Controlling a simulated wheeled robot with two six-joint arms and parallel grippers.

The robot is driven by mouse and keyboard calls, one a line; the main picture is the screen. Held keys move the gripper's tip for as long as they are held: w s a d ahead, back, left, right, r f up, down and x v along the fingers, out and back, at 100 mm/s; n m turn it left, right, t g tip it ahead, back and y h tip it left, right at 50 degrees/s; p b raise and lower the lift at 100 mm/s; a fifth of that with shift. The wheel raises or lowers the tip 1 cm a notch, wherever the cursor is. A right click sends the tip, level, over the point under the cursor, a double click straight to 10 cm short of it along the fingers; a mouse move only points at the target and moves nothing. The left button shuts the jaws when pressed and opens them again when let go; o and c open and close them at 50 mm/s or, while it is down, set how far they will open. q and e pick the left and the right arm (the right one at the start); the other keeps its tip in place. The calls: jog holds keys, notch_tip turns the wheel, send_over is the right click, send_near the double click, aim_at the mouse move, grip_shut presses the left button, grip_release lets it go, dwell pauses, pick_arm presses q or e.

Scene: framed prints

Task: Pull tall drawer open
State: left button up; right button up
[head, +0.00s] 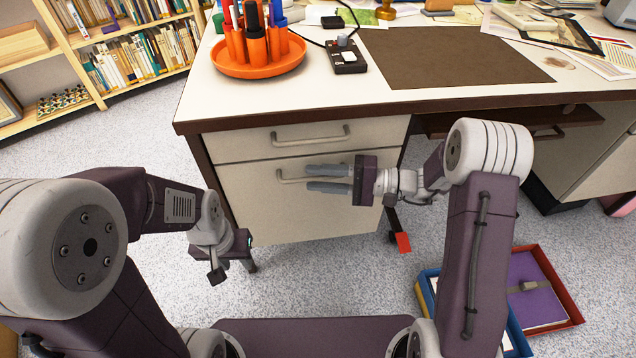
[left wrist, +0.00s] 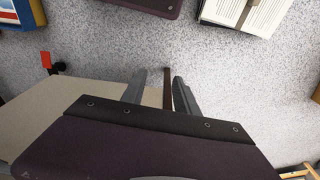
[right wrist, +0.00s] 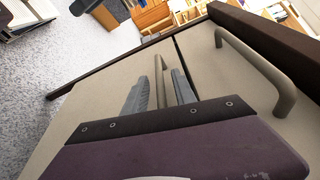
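The tall lower drawer (head: 290,220) of the desk has a cream front and appears shut, flush with the drawer above. Its bar handle (head: 284,179) is partly hidden by my right gripper (head: 309,178), which reaches in from the right with its fingers level. In the right wrist view the same handle (right wrist: 159,68) lies between the two open fingers, with a gap showing on each side. My left gripper (head: 232,270) hangs low at the left of the desk, pointing down.
An orange organizer (head: 260,70) stands on the desktop. A bookshelf (head: 75,40) stands at back left.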

jog(key=shift+a, duration=0.1)
grip_shut()
dwell(1.4)
